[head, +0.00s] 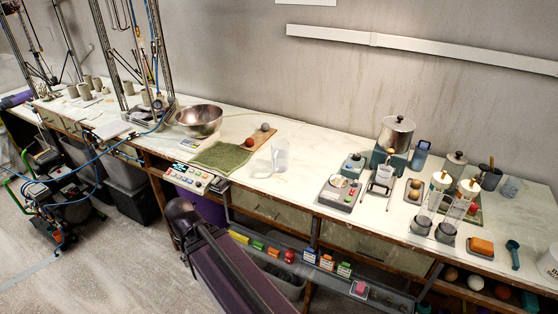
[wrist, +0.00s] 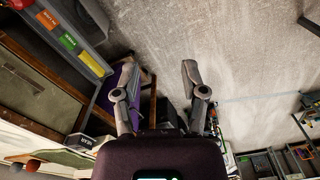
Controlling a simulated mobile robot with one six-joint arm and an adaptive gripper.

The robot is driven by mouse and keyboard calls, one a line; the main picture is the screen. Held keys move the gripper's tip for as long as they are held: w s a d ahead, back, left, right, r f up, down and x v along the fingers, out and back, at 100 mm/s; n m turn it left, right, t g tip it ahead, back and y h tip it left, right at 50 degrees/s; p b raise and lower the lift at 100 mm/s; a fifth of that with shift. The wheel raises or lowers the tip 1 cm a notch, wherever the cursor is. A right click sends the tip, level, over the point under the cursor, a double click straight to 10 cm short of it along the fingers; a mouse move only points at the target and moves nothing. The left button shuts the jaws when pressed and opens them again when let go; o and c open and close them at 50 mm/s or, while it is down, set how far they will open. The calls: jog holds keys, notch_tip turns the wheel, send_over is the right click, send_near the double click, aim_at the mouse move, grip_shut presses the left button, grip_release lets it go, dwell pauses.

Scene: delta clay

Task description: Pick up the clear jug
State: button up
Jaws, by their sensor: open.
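The clear jug (head: 279,156) stands upright on the white counter, just right of the wooden board with two balls, near the middle of the head view. I cannot make it out in the wrist view. My gripper (wrist: 158,80) shows in the wrist view with its two fingers spread apart and nothing between them. It points at the bare floor in front of the counter, away from the jug. In the head view my dark arm rises in front of the counter, low and left of the jug; its fingertips cannot be made out there.
A metal bowl (head: 199,120), a green cloth (head: 221,155) and a button panel (head: 188,178) lie left of the jug. A scale (head: 339,193) stands to its right. A shelf of small coloured boxes (head: 309,255) runs below the counter edge. Counter behind the jug is clear.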

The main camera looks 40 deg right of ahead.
jog(key=shift+d, duration=0.1)
jog(key=w+d+r+m+t+p, duration=0.1)
jog(key=w+d+r+m+p, duration=0.25)
jog(key=d+m, duration=0.3)
jog(key=w+d+r+m+y+p, duration=0.1)
jog(key=w+d+r+m+p, duration=0.1)
jog(key=w+d+m, duration=0.45)
jog(key=w+d+r+m+t+p, duration=0.1)
jog(key=d+r+m+p, duration=0.25)
jog(key=d, duration=0.55)
jog(key=m+t+p, duration=0.2)
jog(key=m+p, duration=0.3)
jog(key=m, duration=1)
send_near(279, 159)
jog(key=s+a+r, duration=0.3)
jog(key=shift+s+r, duration=0.1)
jog(key=b+x, duration=0.7)
jog(key=x, duration=0.1)
jog(key=shift+w+f+b, duration=0.25)
jog(key=shift+b, duration=0.05)
jog(key=shift+a+f, duration=0.1)
